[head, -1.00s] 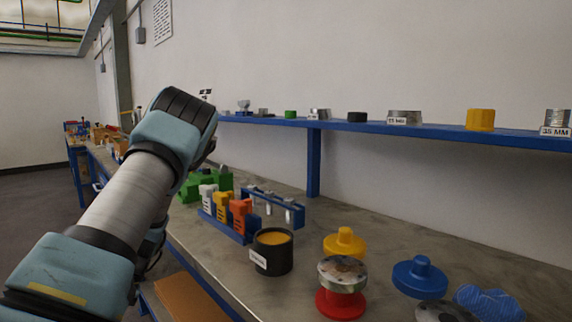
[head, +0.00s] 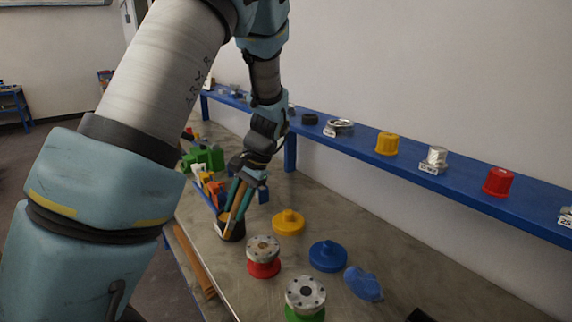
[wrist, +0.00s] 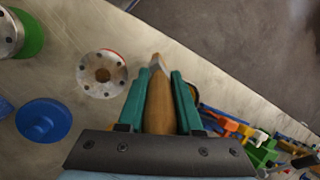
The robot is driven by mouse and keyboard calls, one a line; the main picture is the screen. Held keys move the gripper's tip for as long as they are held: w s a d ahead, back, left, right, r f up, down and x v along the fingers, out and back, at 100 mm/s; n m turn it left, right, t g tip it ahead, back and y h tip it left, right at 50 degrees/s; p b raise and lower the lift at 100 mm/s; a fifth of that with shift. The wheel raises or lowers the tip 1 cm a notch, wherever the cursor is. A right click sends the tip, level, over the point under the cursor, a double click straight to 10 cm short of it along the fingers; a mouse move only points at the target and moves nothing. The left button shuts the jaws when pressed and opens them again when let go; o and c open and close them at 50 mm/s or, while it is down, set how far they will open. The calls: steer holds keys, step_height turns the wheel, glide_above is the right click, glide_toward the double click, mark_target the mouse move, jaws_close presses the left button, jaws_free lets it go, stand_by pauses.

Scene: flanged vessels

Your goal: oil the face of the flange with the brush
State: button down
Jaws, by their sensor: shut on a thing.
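My gripper (head: 240,196) points down over the bench, its teal fingers shut on a wooden-handled brush (wrist: 160,103). In the head view the brush (head: 231,218) reaches down at the black oil pot (head: 234,236); whether its tip is inside or just above cannot be told. A grey bolted flange (head: 263,243) tops a red vessel (head: 264,269), right of the pot; the wrist view shows this flange (wrist: 103,73) left of the brush. A second grey flange (head: 306,290) tops a green vessel (head: 303,315) nearer me. Neither flange is touched by the brush.
A yellow flanged part (head: 288,223), a blue one (head: 328,257) and a crumpled blue cloth (head: 363,283) lie on the bench. A rack with orange and white items (head: 212,190) stands behind the pot. A blue shelf (head: 360,150) runs along the wall. Bench right of the cloth is mostly clear.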

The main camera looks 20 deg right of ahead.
steer(key=s+d+r+m+p, duration=0.1)
steer(key=s+d+r+m, duration=0.75)
steer(key=r, duration=0.35)
steer(key=shift+n+h, duration=0.4)
steer(key=shift+n, duration=0.05)
steer(key=f+b, duration=0.4)
steer(key=f, duration=0.1)
steer(key=shift+s+d+f, duration=0.1)
steer(key=shift+d, duration=0.3)
